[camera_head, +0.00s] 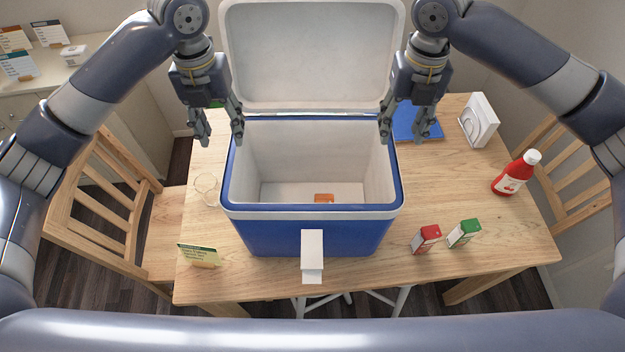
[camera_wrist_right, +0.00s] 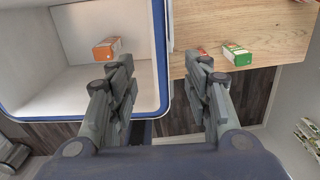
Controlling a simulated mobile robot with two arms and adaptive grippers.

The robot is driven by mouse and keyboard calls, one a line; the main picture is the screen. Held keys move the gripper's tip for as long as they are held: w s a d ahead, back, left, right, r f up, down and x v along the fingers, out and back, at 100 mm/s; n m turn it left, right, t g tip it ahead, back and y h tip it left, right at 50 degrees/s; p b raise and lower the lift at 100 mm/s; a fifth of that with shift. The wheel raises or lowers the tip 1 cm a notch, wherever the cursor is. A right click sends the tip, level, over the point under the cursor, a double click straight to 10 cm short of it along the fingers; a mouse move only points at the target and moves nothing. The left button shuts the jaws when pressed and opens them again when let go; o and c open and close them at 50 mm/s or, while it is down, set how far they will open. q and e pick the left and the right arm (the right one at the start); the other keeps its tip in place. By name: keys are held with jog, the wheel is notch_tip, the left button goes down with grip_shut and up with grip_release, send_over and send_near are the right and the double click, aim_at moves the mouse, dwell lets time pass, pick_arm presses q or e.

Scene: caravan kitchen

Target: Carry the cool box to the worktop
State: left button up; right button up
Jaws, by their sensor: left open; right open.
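The cool box (camera_head: 270,238) is blue with a white inside and stands on the wooden table, its lid (camera_head: 310,55) raised at the back. A small orange-and-white carton (camera_head: 324,198) lies inside it; it also shows in the right wrist view (camera_wrist_right: 107,48). My left gripper (camera_head: 221,138) is open at the box's back left corner, above the rim. My right gripper (camera_head: 402,136) is open at the back right corner. In the right wrist view its two fingers (camera_wrist_right: 170,75) are apart, with the box's right wall near the left finger. I cannot tell whether either gripper touches the box.
On the table (camera_head: 500,225) are a red carton (camera_head: 426,239), a green carton (camera_head: 464,233), a ketchup bottle (camera_head: 514,173), a napkin holder (camera_head: 479,121), a glass (camera_head: 207,188) and a small sign (camera_head: 199,255). Chairs stand left (camera_head: 100,205) and right (camera_head: 565,160). A counter (camera_head: 70,75) is at the back left.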

aim_at(232, 158)
pick_arm(q)
jog(key=shift+d+r, duration=0.15)
jog(key=shift+r, duration=0.2)
pick_arm(e)
jog(key=shift+s+a+r, duration=0.1)
jog(key=shift+s+r, duration=0.05)
pick_arm(q)
jog(key=shift+s, duration=0.25)
pick_arm(e)
jog(key=shift+s, duration=0.2)
pick_arm(q)
jog(key=shift+w, duration=0.1)
pick_arm(e)
jog(key=shift+w, duration=0.1)
pick_arm(q)
jog(key=shift+f, duration=0.3)
pick_arm(e)
jog(key=shift+f, duration=0.3)
pick_arm(q)
notch_tip(232, 158, down, 10)
jog(key=shift+f, duration=0.1)
pick_arm(e)
notch_tip(232, 158, down, 10)
jog(key=shift+f, duration=0.1)
pick_arm(q)
jog(key=shift+c, duration=0.3)
pick_arm(e)
jog(key=shift+c, duration=0.3)
